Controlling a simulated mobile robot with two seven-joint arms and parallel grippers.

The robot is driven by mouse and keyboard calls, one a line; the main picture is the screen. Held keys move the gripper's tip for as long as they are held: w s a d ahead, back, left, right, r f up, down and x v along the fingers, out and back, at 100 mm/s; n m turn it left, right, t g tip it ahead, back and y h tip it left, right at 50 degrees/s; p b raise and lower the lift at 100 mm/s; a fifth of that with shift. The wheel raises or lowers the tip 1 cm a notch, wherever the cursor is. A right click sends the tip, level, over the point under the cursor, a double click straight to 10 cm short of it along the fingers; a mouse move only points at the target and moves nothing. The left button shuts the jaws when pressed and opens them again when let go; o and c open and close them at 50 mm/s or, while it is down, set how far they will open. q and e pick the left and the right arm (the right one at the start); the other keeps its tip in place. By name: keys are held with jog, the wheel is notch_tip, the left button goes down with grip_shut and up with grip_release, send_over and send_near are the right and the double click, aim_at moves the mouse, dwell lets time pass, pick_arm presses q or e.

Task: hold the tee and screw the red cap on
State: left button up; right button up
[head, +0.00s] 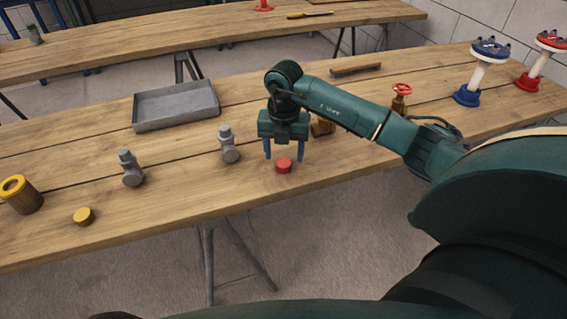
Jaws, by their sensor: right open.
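The red cap (283,165) lies on the wooden table near its front edge. My right gripper (285,157) is open and points down over the red cap, with a blue finger on each side of it. I cannot tell whether the fingers touch the cap. A grey tee (229,145) stands on the table just left of my right gripper. A second grey tee (131,168) stands further left. Neither tee is held. My left gripper is not in view.
A yellow cap (83,216) and a yellow-topped cylinder (21,195) are at the left front. A grey tray (176,106) lies behind the tees. A brass part (322,127) sits behind my right gripper. A red-wheeled valve (400,99) and flanged stands (481,72) are to the right.

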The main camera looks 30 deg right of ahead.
aim_at(284, 162)
jog(key=shift+f, duration=1.4)
jog(key=c, duration=1)
notch_tip(284, 162, up, 10)
jog(key=shift+r, duration=0.1)
jog(key=shift+c, duration=0.2)
